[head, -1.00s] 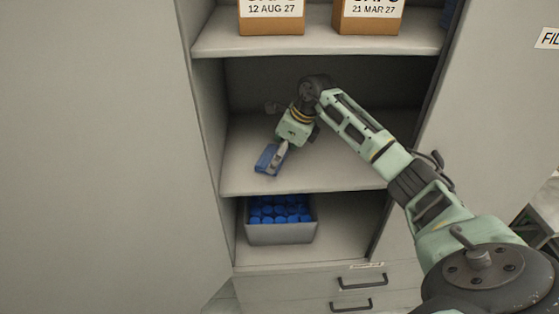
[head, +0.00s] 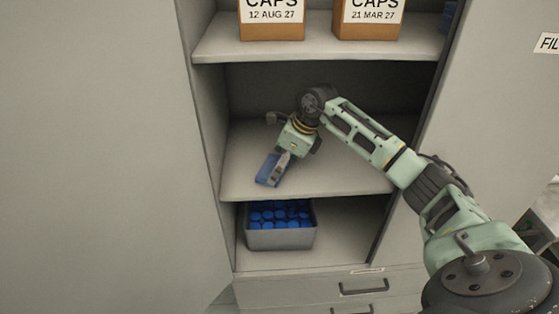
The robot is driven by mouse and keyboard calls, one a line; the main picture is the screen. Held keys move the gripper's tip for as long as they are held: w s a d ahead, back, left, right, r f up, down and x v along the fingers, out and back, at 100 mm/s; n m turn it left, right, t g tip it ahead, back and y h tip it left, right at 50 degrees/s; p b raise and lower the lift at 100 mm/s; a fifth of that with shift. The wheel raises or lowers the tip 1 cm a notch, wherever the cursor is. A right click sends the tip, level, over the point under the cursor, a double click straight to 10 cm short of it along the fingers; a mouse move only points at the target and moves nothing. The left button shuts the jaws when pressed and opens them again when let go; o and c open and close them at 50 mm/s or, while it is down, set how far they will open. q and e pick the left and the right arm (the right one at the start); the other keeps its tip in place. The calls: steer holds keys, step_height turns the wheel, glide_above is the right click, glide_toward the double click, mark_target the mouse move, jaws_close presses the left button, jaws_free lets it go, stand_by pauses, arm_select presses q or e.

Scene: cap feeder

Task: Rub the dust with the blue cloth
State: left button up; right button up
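My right gripper (head: 281,166) reaches into the cabinet from the right and points down at the middle shelf (head: 335,178). Its fingers are closed on the blue cloth (head: 267,172), a small flat rectangle. The cloth is at the shelf surface, left of the shelf's middle and near its front edge; I cannot tell whether it presses on the surface. I cannot make out any dust on the shelf; the gripper and arm hide part of the surface. My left gripper is not in view.
Two cap boxes (head: 272,22) (head: 368,22) stand on the upper shelf. A grey bin (head: 281,239) of blue caps sits on the shelf below. The cabinet's side walls flank the opening. Drawers (head: 300,291) lie underneath. The middle shelf is otherwise clear.

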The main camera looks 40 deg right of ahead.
steer(key=shift+s+f, duration=0.1)
steer(key=shift+r+p, duration=1.8)
steer(key=shift+r, duration=1.2)
steer(key=shift+r, duration=0.1)
